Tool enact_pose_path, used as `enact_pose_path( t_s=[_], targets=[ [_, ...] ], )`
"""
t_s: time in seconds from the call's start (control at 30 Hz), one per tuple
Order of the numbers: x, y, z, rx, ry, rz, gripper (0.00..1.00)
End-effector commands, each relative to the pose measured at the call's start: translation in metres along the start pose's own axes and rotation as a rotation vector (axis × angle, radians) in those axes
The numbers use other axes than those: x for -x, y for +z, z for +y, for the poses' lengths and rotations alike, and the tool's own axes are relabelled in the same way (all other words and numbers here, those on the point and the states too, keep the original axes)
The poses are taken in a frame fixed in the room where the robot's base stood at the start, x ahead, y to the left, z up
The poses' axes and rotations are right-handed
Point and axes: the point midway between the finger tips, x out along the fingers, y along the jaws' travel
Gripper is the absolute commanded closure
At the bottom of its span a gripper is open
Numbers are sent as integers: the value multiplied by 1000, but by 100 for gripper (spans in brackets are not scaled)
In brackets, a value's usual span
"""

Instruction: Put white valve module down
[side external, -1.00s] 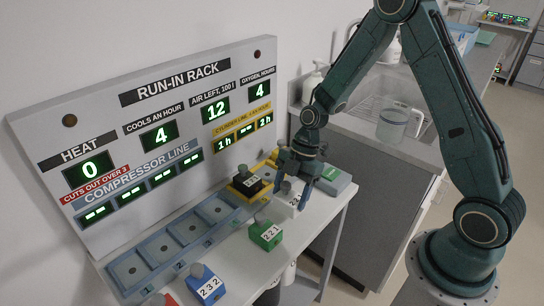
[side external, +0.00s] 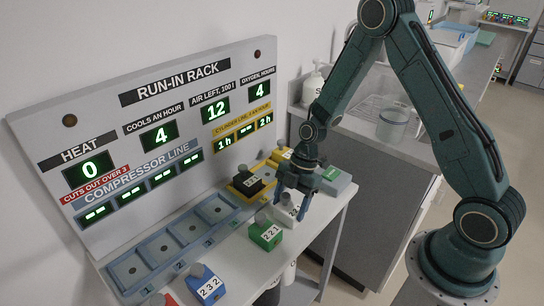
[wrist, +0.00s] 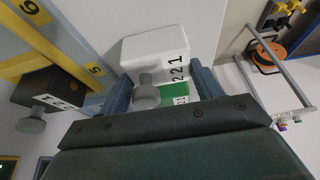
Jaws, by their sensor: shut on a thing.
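The white valve module (side external: 287,213) is between the fingers of my gripper (side external: 294,196), at the right part of the white table. In the wrist view the white module (wrist: 155,48) shows a grey round knob and a numbered label, with a finger on either side of it. My gripper (wrist: 163,92) is shut on it. Whether the module touches the table is hard to tell. The green module (side external: 265,233) stands close beside it, to the left, and shows partly behind the knob in the wrist view (wrist: 175,91).
A black module (side external: 248,184) sits in the yellow cylinder line. The blue compressor line (side external: 165,250) has several empty-looking slots. A blue module (side external: 205,284) and a red one (side external: 158,300) stand near the front.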

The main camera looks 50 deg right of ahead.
Motion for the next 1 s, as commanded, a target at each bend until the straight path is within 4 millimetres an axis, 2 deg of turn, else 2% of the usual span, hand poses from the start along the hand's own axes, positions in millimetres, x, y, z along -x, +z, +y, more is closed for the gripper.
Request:
enact_pose_path(
  t_s=[0.03, 0.1, 0.13, 0.47, 0.67, 0.87, 1.0],
  targets=[
    [0, 0, 0, 0, 0, 0, 29],
    [0, 0, 0, 0, 0, 0, 15],
    [0, 0, 0, 0, 0, 0, 13],
    [1, 0, 0, 0, 1, 0, 13],
    [8, -1, 1, 0, 3, 0, 13],
    [29, -1, 1, -1, 4, -1, 13],
    [49, -1, 1, -1, 6, -1, 13]
  ],
)
